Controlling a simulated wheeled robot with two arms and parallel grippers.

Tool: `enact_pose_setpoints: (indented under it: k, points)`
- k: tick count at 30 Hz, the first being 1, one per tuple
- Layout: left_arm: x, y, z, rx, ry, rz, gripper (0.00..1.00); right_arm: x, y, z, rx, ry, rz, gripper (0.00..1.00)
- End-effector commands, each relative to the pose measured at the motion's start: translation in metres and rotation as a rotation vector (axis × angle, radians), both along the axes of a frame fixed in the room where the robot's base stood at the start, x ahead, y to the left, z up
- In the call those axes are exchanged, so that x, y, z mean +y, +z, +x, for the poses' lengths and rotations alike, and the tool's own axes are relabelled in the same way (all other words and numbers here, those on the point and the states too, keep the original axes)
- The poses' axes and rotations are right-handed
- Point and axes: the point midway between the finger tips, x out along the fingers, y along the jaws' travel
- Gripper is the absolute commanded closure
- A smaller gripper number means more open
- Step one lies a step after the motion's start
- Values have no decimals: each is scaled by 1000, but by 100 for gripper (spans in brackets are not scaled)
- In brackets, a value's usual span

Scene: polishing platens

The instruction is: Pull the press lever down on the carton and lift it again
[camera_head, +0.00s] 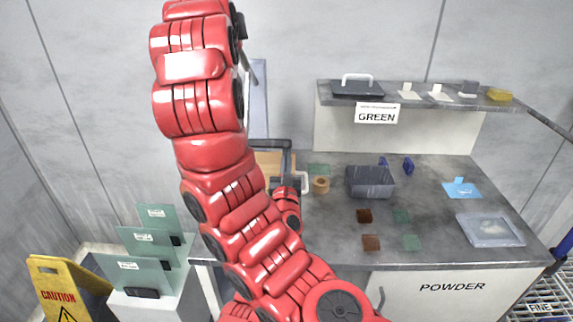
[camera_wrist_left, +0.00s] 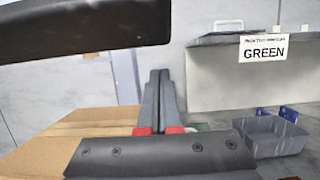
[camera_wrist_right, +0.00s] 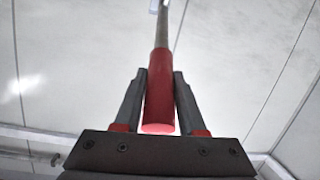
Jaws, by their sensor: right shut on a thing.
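The carton (camera_head: 267,165) is tan and sits at the left end of the bench, mostly behind my raised right arm. It also shows in the left wrist view (camera_wrist_left: 65,132). The press lever (camera_wrist_right: 158,95) has a red grip on a grey rod; my right gripper (camera_wrist_right: 159,85) is shut around that grip. In the head view my right arm hides most of the lever. My left gripper (camera_head: 285,183) is low beside the carton's right side; in the left wrist view its fingers (camera_wrist_left: 160,75) are together with nothing visible between them.
A grey bin (camera_head: 370,182), a tan tape roll (camera_head: 321,185), small coloured squares and a grey tray (camera_head: 490,230) lie on the bench to the right. A shelf (camera_head: 450,98) stands behind. Glass panels (camera_head: 140,272) and a yellow caution sign (camera_head: 65,290) are at lower left.

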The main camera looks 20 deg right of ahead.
Motion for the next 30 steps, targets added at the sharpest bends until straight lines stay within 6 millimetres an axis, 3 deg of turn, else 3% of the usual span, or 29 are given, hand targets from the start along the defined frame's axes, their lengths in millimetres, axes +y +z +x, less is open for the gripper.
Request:
enact_pose_setpoints:
  k: [3,18,30]
  points:
    - [0,3,4,0,1,-1,100,0,0,0,0,0,0,100]
    - [9,23,-24,0,2,-2,100,0,0,0,1,0,0,100]
    - [9,25,-26,-1,1,-1,100,0,-1,0,2,0,0,100]
